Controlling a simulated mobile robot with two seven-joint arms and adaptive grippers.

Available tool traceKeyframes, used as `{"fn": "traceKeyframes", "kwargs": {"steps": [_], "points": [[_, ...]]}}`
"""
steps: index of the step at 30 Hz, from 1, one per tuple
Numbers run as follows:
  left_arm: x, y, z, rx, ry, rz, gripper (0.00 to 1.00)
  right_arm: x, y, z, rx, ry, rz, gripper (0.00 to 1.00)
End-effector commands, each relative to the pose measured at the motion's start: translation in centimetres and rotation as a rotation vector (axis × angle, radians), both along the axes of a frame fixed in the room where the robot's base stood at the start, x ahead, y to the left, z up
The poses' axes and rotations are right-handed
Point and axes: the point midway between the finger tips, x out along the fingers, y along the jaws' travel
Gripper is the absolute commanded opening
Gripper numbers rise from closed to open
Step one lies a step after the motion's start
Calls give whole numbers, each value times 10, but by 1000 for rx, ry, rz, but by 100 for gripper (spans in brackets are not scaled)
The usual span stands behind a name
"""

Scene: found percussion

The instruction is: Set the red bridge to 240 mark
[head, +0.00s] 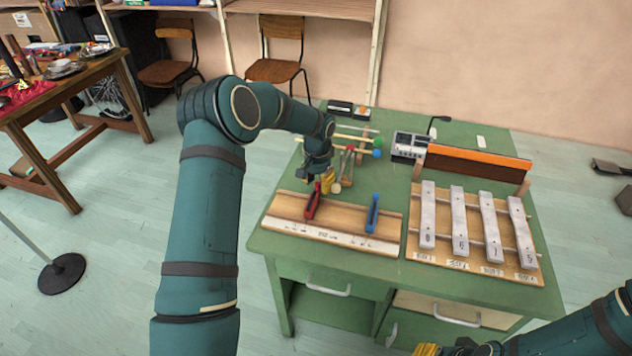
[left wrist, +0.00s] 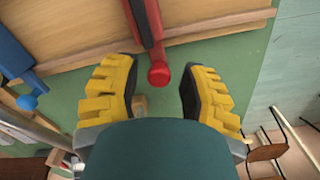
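The red bridge (head: 312,201) stands on a wooden board (head: 283,230) with a white marked scale along its front; the numbers are too small to read surely. A blue bridge (head: 373,213) stands to its right on the same board. My left gripper (head: 327,181) is just behind the red bridge, above the green table. In the left wrist view its yellow fingers (left wrist: 158,92) are spread apart. The round end of the red bridge (left wrist: 159,75) appears in the gap, with no finger visibly touching it. My right gripper (head: 428,349) is partly cut off at the bottom edge.
Metal bars (head: 459,225) on a wooden frame stand right of the board. Mallets (head: 360,140) lie behind the left gripper. A grey device (head: 408,147) and a long orange-topped block (head: 470,160) are at the back. The green table (head: 262,243) has bare margins.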

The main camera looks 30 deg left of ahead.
Motion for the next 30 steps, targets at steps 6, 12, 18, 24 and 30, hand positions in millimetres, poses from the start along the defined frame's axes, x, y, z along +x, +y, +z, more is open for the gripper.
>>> {"fn": "traceKeyframes", "kwargs": {"steps": [6,12,18,24,30], "points": [[0,0,0,0,0,0,52,0,0,0,0,0,0,47],[0,0,5,1,-1,0,52,0,0,0,0,0,0,47],[1,0,35,2,-3,-1,52,0,0,0,0,0,0,47],[1,0,77,1,-4,0,52,0,0,0,0,0,0,47],[1,0,107,1,-2,0,52,0,0,0,0,0,0,47]]}}
